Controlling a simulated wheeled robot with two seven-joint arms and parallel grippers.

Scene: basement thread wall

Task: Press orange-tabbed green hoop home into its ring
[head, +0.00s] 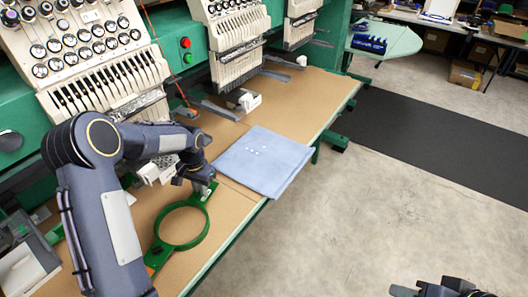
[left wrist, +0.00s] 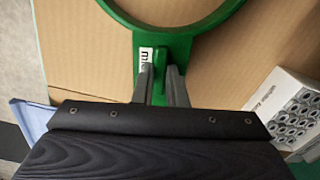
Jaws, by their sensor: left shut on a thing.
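A green hoop (head: 157,222) is over the tan table in the head view, with a small orange mark (head: 156,250) at its near left end. My left gripper (head: 204,187) is shut on the green tab at its far end. In the left wrist view the two fingers (left wrist: 160,78) straddle that tab, beside a white printed label, and part of the green hoop (left wrist: 165,30) curves above. A separate ring cannot be told apart from the hoop. Whether the hoop touches the table is unclear. My right gripper (head: 440,288) is partly in view at the bottom right, its jaws unclear.
A folded blue cloth (head: 262,160) lies on the table (head: 310,100) right of the hoop. A white box of spools (left wrist: 298,108) stands close by in the left wrist view. Embroidery machines (head: 95,60) line the back. The floor (head: 370,220) to the right is open.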

